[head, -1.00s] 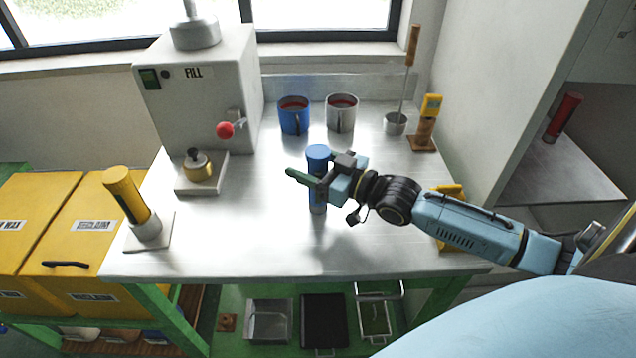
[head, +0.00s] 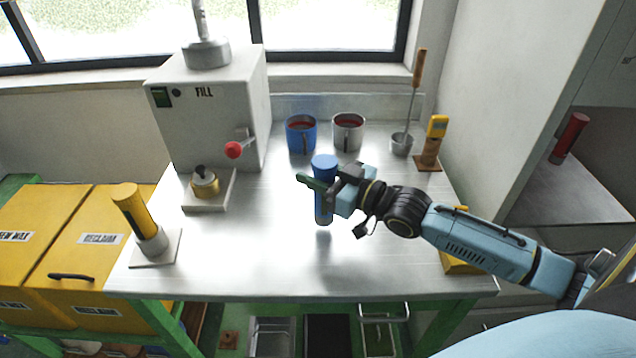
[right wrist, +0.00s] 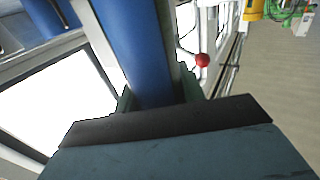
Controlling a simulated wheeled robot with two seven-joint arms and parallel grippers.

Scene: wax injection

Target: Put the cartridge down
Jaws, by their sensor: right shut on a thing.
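The blue cartridge (head: 324,205) is upright between the fingers of my right gripper (head: 322,186), over the middle of the steel table. The gripper is shut around its upper body, and its blue cap stands above the fingers. A faint reflection lies just below its lower end; I cannot tell for sure whether that end touches the table. In the right wrist view the blue cartridge (right wrist: 138,50) fills the space between the green fingers of the right gripper (right wrist: 160,98). My left gripper is not in view.
The steel table (head: 250,260) is clear around the cartridge. Behind stand a blue mug (head: 301,136), a grey mug (head: 348,135) and a small ladle pot (head: 401,145). The FILL machine (head: 208,120) and a yellow cylinder on a stand (head: 133,210) are left.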

